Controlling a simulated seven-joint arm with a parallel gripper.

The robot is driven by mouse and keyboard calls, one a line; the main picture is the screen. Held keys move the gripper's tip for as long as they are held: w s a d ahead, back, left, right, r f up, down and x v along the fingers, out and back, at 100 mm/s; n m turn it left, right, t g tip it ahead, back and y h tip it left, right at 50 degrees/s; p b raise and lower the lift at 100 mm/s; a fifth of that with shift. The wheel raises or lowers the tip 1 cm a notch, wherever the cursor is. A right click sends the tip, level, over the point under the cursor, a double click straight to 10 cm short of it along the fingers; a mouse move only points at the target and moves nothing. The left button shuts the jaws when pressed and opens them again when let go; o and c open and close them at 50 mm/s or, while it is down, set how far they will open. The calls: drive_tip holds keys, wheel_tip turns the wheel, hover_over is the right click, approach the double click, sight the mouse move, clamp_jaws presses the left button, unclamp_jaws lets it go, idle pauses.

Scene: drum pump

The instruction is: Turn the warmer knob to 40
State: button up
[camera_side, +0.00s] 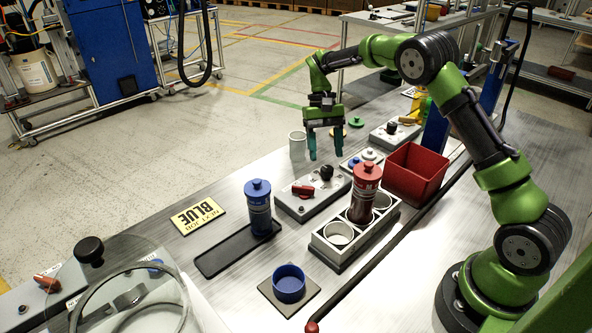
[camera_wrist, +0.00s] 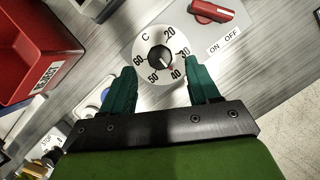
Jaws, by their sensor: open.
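The warmer knob (camera_wrist: 161,59) is a black round knob on a white dial (camera_wrist: 146,45) marked C and 20 to 60. A small red mark shows at the knob's edge on the side of the 40; the exact reading is hard to tell. In the side view the knob (camera_side: 326,172) sits on a grey control box (camera_side: 310,199). My gripper (camera_side: 325,154) is open and empty, pointing down above and just behind the knob. In the wrist view its teal fingers (camera_wrist: 160,68) appear on either side of the dial's lower part, apart from the knob.
A red ON/OFF switch (camera_wrist: 212,11) is beside the dial; it also shows in the side view (camera_side: 303,191). A red bin (camera_side: 416,172), a holder (camera_side: 340,233) with a dark red bottle (camera_side: 365,193), and a blue bottle (camera_side: 258,207) stand nearby. A white cup (camera_side: 297,145) is left of my gripper.

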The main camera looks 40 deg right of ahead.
drive_tip(key=v, duration=0.8)
drive_tip(key=s+a+r+t, duration=0.3)
drive_tip(key=s, duration=0.5)
drive_tip(key=s+a+r+n+t, duration=0.1)
drive_tip(key=s+a+t, duration=0.3)
drive_tip(key=s, duration=0.5)
drive_tip(key=s+a+r+n+t, duration=0.1)
drive_tip(key=s+a+r+t, duration=0.3)
drive_tip(key=s, duration=0.4)
drive_tip(key=shift+s+r, duration=0.2)
drive_tip(key=shift+r, duration=0.15)
